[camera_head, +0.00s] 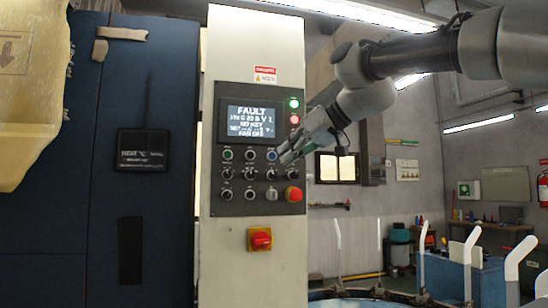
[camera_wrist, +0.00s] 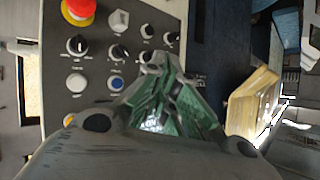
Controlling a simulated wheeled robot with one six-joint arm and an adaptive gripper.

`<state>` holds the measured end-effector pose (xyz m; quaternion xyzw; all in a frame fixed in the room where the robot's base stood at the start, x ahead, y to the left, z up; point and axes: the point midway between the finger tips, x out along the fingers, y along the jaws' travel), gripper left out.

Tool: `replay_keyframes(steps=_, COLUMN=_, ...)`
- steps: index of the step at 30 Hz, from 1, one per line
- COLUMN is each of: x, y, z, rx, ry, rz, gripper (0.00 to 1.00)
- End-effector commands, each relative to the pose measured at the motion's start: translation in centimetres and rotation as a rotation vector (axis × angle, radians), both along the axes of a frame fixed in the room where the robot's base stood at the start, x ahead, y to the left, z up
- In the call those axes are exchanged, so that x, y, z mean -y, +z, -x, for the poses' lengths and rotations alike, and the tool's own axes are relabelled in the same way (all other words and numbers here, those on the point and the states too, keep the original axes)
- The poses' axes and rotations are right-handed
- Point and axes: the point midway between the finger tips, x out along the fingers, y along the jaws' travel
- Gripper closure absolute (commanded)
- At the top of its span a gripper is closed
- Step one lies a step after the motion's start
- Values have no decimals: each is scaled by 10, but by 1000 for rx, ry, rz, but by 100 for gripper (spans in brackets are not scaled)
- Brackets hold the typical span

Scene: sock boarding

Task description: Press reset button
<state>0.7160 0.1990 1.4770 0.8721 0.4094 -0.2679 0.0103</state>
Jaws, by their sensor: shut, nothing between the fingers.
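The control panel (camera_head: 238,190) is on a pale cabinet column. Its blue button (camera_head: 271,155) is at the right of the upper button row, and it also shows in the wrist view (camera_wrist: 117,84). The labels are too small to read, so I cannot tell by text which one is reset. My gripper (camera_head: 284,160) is shut and empty, its fingertips just right of the blue button in the head view. In the wrist view the green-lit fingers (camera_wrist: 158,66) point at the panel, beside the blue button. Whether they touch the panel cannot be told.
A screen (camera_head: 250,121) reads FAULT. A red mushroom button (camera_head: 293,194) sits low right on the panel, with several knobs around. A dark blue cabinet (camera_head: 160,215) stands left, and a yellowish translucent thing (camera_head: 30,90) hangs upper left.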

Motion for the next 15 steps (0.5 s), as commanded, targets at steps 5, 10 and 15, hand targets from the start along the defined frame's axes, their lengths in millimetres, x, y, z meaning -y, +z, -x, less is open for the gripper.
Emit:
replay_keyframes(steps=5, x=-5, y=-1, z=-17, rx=-2, ry=-1, rz=0, gripper=100)
replay_keyframes(steps=10, x=-12, y=-1, z=-42, rx=-3, ry=-2, rz=0, gripper=100)
replay_keyframes(steps=15, x=-18, y=-1, z=-63, rx=-2, ry=-1, rz=1, gripper=100)
